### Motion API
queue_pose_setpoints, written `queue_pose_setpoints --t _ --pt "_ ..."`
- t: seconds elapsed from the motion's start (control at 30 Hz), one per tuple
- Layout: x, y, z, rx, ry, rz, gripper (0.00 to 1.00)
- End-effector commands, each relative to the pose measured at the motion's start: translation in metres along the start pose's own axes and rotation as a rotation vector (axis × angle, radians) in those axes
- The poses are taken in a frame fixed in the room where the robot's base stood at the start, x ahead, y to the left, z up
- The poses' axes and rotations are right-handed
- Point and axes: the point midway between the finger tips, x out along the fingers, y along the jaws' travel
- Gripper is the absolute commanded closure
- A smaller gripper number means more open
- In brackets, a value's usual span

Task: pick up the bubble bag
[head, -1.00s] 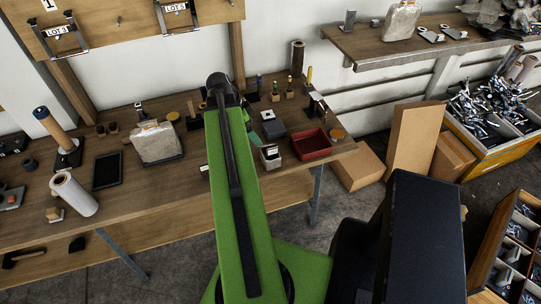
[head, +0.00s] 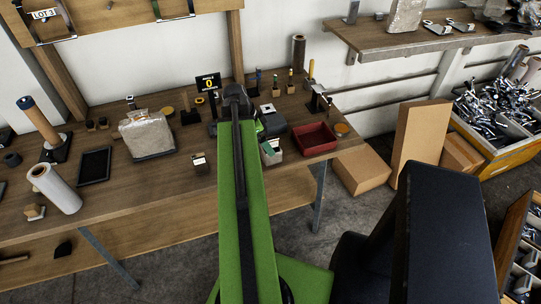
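A pale grey, see-through bubble bag (head: 147,136) with an orange-brown mark near its top stands on the wooden workbench (head: 150,187), left of my arm. A similar bag (head: 405,15) sits on the wall shelf at the upper right, cut by the top edge. My green arm reaches up the middle of the picture, its far end over the bench to the right of the nearer bag. My gripper cannot be made out; the arm hides that area.
Left of the bag are a black tray (head: 94,165), a white roll (head: 54,188) and a brown roll on a stand (head: 38,122). Right of my arm are a red bin (head: 315,140) and several small items. Cardboard boxes (head: 361,170) stand on the floor at the right.

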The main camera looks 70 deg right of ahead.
Motion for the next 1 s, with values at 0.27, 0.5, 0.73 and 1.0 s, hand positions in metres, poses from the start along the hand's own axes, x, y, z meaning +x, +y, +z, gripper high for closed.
queue_pose_setpoints --t 0.27,0.5,0.73,1.0 --pt "0.047 0.002 0.000 0.001 0.000 0.001 0.00" --pt "0.050 0.002 -0.003 0.000 0.000 0.000 0.00" --pt "0.049 0.002 -0.003 0.000 0.000 0.000 0.24" --pt "0.049 0.002 -0.003 -0.001 0.000 0.000 0.55"
